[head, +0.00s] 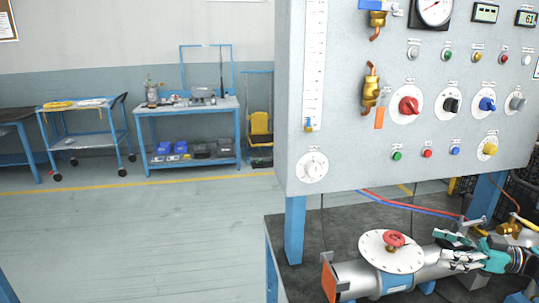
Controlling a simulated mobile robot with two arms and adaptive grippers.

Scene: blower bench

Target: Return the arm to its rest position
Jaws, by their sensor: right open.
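My right gripper (456,248) is at the lower right of the head view, its arm coming in from the right edge. Its grey fingers point left and are open, with nothing seen between them. It shows in front of or just above the metal blower pipe (435,260); I cannot tell whether it touches the pipe. A red valve knob (393,239) sits on a round white disc (375,250) on the pipe, left of the gripper. My left gripper is not in view.
A grey control panel (350,130) with knobs, buttons and gauges stands upright above the dark bench (285,240). Red and blue hoses (405,205) run behind the pipe. A blue cart (85,135) and blue workbench (187,110) stand far left. The floor (140,230) between is clear.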

